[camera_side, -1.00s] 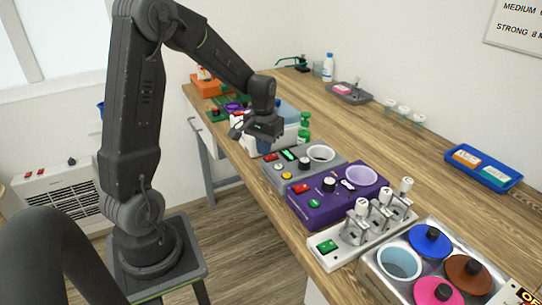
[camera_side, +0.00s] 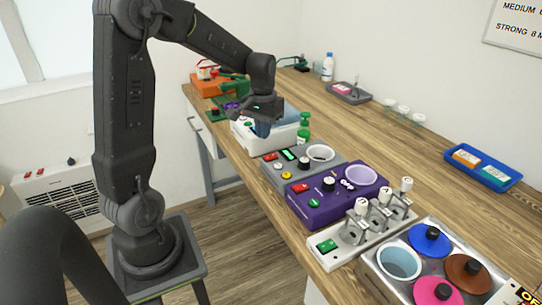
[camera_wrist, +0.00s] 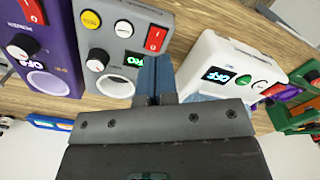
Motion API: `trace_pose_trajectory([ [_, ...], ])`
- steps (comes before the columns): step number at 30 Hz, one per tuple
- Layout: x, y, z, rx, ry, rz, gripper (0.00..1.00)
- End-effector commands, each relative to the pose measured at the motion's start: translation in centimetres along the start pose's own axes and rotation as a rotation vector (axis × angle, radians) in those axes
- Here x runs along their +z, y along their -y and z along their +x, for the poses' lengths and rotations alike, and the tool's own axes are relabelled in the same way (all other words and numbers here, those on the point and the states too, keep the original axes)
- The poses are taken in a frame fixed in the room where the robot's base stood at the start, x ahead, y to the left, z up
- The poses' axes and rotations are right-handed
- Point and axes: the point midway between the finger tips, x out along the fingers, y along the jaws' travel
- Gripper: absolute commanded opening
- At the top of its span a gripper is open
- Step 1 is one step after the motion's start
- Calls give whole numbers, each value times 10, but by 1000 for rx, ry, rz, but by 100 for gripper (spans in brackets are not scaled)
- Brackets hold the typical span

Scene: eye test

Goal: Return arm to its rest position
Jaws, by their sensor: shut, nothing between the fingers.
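My gripper (camera_side: 262,132) hangs from my arm over the far part of the bench in the side view, with its blue fingers pointing down. It is in front of a white device (camera_side: 254,144) with a bluish clear vessel, partly hiding it. In the wrist view the blue fingers (camera_wrist: 154,66) are together with nothing between them. There they lie in front of the gap between a grey device (camera_wrist: 118,58) and the white device (camera_wrist: 225,52). I cannot tell the exact height of the fingertips above the bench.
The grey device (camera_side: 272,175) and a purple device (camera_side: 310,212) stand nearer along the bench.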

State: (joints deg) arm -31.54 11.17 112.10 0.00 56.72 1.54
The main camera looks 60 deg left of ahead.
Motion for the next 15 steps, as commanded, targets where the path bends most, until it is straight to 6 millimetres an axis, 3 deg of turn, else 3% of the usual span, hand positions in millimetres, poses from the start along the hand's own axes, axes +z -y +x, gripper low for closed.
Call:
trace_pose_trajectory([
  [5, 10, -12, -12, 0, -30, 32, 0],
  [8, 31, -33, -31, 2, -85, 89, 0],
  [15, 116, -84, -76, 35, -266, 284, 0],
])
